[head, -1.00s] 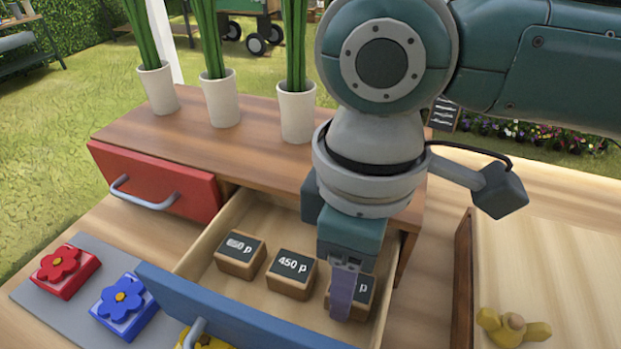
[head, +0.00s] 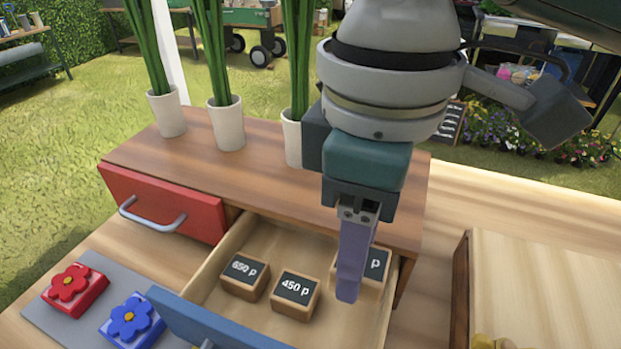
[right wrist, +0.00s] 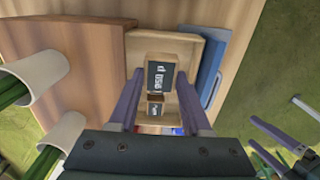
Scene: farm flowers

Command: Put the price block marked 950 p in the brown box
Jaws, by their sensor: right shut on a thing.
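The price block marked 950 p (right wrist: 161,76) is between the two fingers of my right gripper (head: 350,282) and shows its dark label in the right wrist view. In the head view this block (head: 377,265) is partly hidden behind a finger, with only the "p" readable. It looks raised above the floor of the open drawer (head: 389,311). My right gripper is shut on it. A box with a brown wall (head: 461,291) stands to the right of the drawer, partly cut off. What seems to be my left gripper (right wrist: 283,135) shows at the right wrist view's edge; its jaw state is unclear.
Blocks marked 650 p (head: 245,279) and 450 p (head: 296,296) sit in the drawer. The closed red drawer (head: 165,203) and white pots (head: 228,124) are left and behind. Red (head: 75,290) and blue (head: 132,322) flower blocks lie at lower left.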

